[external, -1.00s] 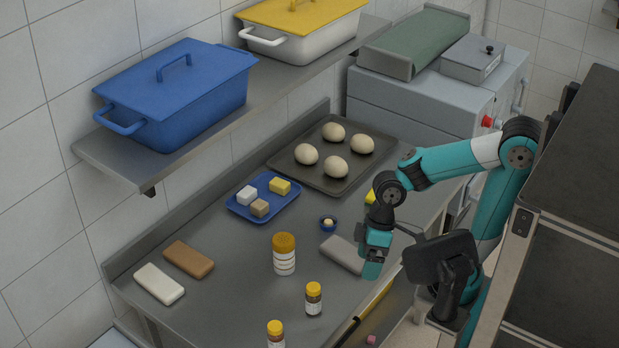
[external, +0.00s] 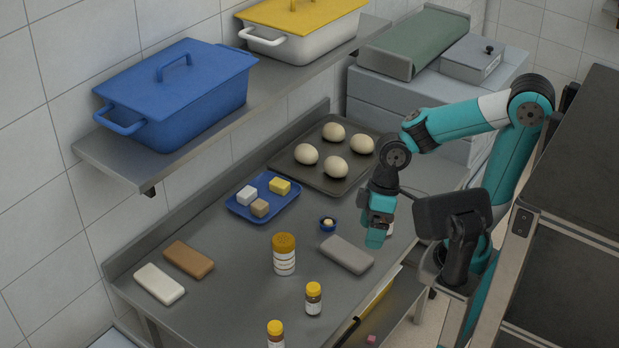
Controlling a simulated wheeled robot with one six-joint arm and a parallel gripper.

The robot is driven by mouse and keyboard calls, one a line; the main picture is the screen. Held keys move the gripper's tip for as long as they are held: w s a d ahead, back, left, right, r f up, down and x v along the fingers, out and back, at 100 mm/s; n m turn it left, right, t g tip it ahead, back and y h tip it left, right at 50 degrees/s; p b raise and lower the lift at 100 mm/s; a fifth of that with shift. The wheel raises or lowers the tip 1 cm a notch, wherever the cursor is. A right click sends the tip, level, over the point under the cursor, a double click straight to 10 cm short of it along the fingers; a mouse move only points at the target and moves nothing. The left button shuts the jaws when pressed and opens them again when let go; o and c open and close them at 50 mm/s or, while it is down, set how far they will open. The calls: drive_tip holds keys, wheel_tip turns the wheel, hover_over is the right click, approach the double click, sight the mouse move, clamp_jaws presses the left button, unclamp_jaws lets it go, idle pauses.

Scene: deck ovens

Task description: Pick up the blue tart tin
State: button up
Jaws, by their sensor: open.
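The small round blue tart tin (external: 328,224) sits on the steel counter, with something small and pale inside it. My gripper (external: 376,238) is open and points down, above the counter to the right of the tart tin and apart from it. The gap between its fingers is hard to see from this angle. Nothing shows between the fingers.
A grey block (external: 347,254) lies just in front of the tin. A blue tray (external: 242,209) with small blocks is to its left, and a dark baking tray (external: 310,178) with dough balls behind. Yellow-capped jars (external: 284,262) stand in front. The shelf (external: 100,152) overhangs the back left.

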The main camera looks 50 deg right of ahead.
idle(0.4)
drive_tip(key=shift+c, duration=0.6)
